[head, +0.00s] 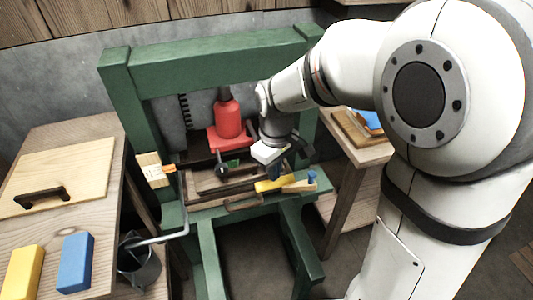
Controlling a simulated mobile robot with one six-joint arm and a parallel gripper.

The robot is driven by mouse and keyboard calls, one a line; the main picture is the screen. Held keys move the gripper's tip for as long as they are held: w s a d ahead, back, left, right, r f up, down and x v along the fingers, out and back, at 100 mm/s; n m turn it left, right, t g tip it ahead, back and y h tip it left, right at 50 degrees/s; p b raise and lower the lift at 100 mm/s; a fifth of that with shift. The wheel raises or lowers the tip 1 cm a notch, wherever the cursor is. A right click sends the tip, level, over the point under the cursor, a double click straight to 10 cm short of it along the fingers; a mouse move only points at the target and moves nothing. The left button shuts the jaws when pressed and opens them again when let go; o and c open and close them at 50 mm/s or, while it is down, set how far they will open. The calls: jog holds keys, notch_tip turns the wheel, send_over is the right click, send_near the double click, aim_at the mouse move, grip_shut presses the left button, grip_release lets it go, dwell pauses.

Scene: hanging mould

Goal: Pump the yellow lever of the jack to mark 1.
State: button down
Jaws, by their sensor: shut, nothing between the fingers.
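My gripper (281,172) points down just right of the jack, close above the yellow piece. Its fingers are shut and empty, small and partly hidden by the hand. A pale plate (152,170) with an orange pointer is on the frame's left post; its marks are too small to read.
A wooden bench (100,160) on the left holds a board with a dark handle (42,196), a yellow block (22,272) and a blue block (75,261). A grey bucket (139,268) stands beside it. A wooden table (365,155) is at the right, partly behind my arm.

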notch_tip(320, 180, down, 8)
jog(key=b, duration=0.6)
notch_tip(320, 180, up, 14)
jog(key=p, duration=1.1)
jog(key=shift+f, duration=0.15)
jog(key=shift+p, duration=0.3)
dwell(0.4)
notch_tip(320, 180, up, 6)
jog(key=p, duration=0.4)
dwell(0.5)
